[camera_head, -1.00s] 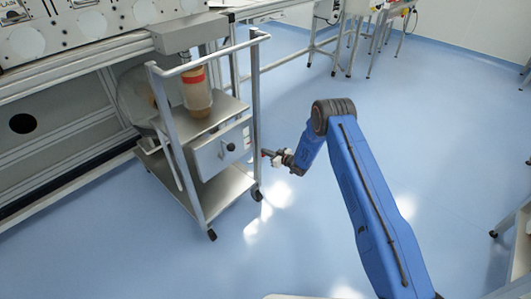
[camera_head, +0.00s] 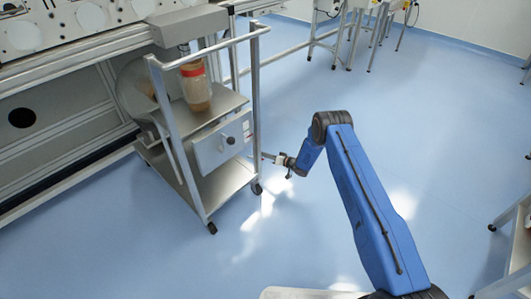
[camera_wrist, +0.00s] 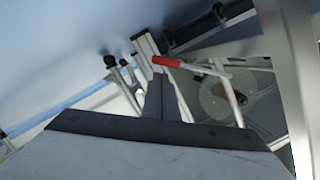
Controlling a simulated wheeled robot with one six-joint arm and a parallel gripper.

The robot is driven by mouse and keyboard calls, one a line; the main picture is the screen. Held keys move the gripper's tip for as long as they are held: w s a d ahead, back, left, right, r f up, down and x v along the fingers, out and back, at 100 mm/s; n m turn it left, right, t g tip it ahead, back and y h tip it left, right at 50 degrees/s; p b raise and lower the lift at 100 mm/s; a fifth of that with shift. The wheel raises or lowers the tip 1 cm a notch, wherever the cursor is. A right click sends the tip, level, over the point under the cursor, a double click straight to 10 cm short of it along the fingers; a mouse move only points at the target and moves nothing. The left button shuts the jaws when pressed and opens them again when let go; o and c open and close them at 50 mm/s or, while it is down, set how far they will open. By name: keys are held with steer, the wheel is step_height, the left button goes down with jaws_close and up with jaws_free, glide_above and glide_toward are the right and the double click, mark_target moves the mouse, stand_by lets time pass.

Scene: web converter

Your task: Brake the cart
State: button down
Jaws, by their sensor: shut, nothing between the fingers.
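The metal cart (camera_head: 222,190) stands on casters against the machine in the head view, with a push handle on top and a grey box with a dark knob (camera_head: 231,140) between its shelves. My gripper (camera_head: 266,156) is at the cart's right post, low and pointing left. In the wrist view my gripper (camera_wrist: 163,90) is shut and empty. A lever with a red grip (camera_wrist: 166,62) shows just beyond the fingertips; I cannot tell whether they touch. The lever is not clearly visible in the head view.
A jar with an orange-red band (camera_head: 195,85) stands on the cart's upper shelf. The machine frame (camera_head: 60,110) is behind and left. The blue floor (camera_head: 300,220) right of the cart is clear. Metal stands (camera_head: 360,35) are at the back, a table edge (camera_head: 512,240) at far right.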

steer(key=shift+s+a+f, duration=0.15)
steer(key=shift+s+f, duration=0.15)
steer(key=shift+f, duration=0.35)
steer(key=shift+f, duration=0.1)
